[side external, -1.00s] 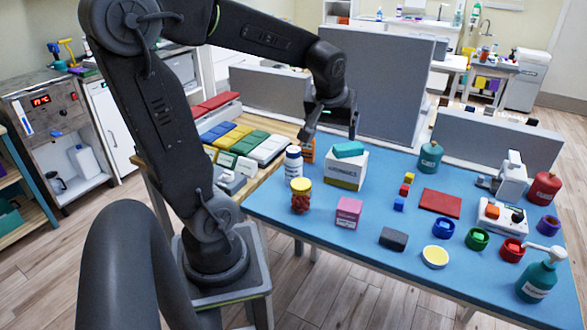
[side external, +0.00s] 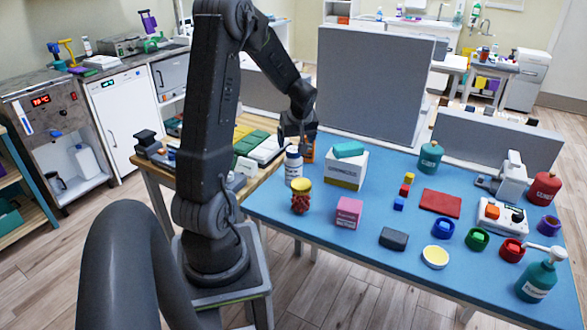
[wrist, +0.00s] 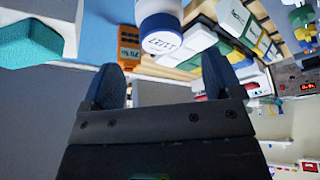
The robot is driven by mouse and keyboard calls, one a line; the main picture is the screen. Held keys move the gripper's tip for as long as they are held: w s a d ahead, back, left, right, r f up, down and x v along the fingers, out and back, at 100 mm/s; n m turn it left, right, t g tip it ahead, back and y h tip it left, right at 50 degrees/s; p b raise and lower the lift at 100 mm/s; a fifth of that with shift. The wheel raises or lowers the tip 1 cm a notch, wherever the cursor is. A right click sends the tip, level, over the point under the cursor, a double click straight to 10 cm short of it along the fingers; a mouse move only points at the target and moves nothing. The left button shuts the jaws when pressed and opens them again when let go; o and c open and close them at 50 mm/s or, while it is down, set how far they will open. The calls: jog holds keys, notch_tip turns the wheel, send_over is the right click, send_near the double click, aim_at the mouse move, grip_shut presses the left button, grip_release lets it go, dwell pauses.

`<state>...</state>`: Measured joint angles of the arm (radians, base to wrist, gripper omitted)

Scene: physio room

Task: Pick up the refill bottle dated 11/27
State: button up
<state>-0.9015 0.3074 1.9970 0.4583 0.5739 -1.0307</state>
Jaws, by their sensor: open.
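A white bottle with a blue band (side external: 293,168) stands upright at the left edge of the blue table. In the wrist view the white bottle (wrist: 160,38) is just beyond my fingers, near the top centre, with small writing on its white face that I cannot read for certain. My gripper (side external: 300,138) is above and close to this bottle. In the wrist view my gripper (wrist: 161,82) has its two dark fingers spread apart with nothing between them. Other bottles are a teal one (side external: 429,157), a red one (side external: 543,190) and a teal pump bottle (side external: 536,281); I cannot read dates on them.
An orange device (wrist: 128,47) stands close beside the white bottle. A white box (side external: 346,172) with a teal block (side external: 348,149) on top is to its right. A yellow-lidded jar (side external: 301,196) is in front. Grey panels (side external: 372,88) stand behind.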

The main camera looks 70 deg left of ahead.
aim_at(294, 150)
jog(key=shift+x, duration=2.75)
jog(key=shift+s+d, duration=0.15)
jog(key=shift+d, duration=0.05)
jog(key=shift+c, duration=0.2)
jog(key=c, duration=1.4)
